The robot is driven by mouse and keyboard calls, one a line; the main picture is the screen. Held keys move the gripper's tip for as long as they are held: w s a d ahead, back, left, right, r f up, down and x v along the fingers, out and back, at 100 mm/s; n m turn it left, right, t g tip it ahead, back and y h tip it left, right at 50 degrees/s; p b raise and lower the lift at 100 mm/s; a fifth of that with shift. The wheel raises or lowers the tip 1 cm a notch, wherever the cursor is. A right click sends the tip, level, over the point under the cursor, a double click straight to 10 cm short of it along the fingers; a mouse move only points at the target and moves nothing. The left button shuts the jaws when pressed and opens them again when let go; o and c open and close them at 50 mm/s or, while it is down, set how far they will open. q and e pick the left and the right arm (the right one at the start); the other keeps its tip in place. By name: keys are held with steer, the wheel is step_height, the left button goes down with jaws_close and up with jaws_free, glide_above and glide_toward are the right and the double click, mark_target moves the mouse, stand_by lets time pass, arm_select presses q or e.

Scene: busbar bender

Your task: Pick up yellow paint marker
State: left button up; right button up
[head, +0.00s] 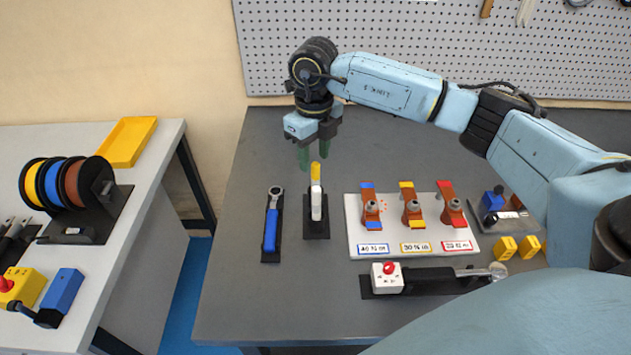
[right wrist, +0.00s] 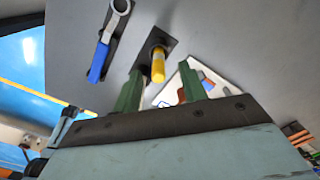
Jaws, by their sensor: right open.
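The yellow paint marker (head: 316,190) stands upright in a black holder (head: 316,229) on the dark table. It has a white body and a yellow top. My right gripper (head: 313,155) is open, with green fingers pointing down, just above and behind the marker's top in the head view. In the right wrist view the marker's yellow end (right wrist: 158,66) shows between the two open green fingers (right wrist: 165,88), apart from both. My left gripper is not in view.
A blue-handled wrench (head: 271,225) lies on a black mat left of the marker. A white tray (head: 358,212) with busbar pieces stands to the right. A red-button box (head: 387,278) is in front. The table's front-left area is clear.

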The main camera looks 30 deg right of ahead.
mark_target(316, 164)
steer(key=f, duration=0.3)
steer(key=shift+s+f, duration=0.4)
steer(key=shift+a+f, duration=0.1)
steer(key=shift+f, duration=0.4)
jaws_close()
